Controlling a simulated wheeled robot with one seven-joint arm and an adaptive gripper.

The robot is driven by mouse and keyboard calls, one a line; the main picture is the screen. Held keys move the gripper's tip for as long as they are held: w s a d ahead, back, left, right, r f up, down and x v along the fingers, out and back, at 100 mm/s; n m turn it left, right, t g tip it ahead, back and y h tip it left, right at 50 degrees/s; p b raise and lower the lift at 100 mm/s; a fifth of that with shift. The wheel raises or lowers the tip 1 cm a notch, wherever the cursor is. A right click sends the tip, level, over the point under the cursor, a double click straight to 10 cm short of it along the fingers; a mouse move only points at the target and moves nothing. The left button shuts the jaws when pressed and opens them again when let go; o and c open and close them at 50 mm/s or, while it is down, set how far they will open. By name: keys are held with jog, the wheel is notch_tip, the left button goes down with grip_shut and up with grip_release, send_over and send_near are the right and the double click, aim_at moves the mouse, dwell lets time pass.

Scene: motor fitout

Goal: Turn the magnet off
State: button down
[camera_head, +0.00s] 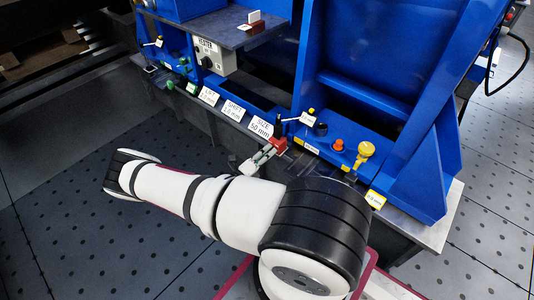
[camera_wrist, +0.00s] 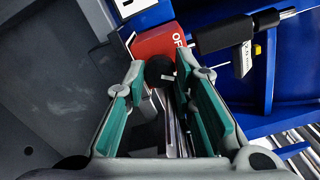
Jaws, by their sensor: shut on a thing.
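A red block (camera_wrist: 160,40) with white lettering, of which "OF" can be read, sits at the top middle of the wrist view. In the head view the red block (camera_head: 280,144) is on the front edge of the blue fixture. A round black knob (camera_wrist: 158,70) projects from the block towards me. My gripper (camera_wrist: 166,74) has its teal-padded fingers on either side of the knob and is shut on it. In the head view my gripper (camera_head: 268,153) reaches the block from the front left. The knob is hidden there.
A black-handled lever (camera_wrist: 225,35) with a small tag lies close right of the fingers. On the blue fixture stand a yellow knob (camera_head: 365,150) and an orange button (camera_head: 338,145). White label cards (camera_head: 233,110) line the front edge at left. The perforated floor (camera_head: 70,220) is clear.

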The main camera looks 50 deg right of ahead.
jog(key=shift+m, duration=0.8)
jog(key=c, duration=1.3)
grip_release()
jog(key=shift+c, duration=0.2)
jog(key=shift+a, duration=0.15)
jog(key=a, duration=1.1)
jog(key=shift+w+a, duration=0.35)
jog(key=shift+a, duration=0.05)
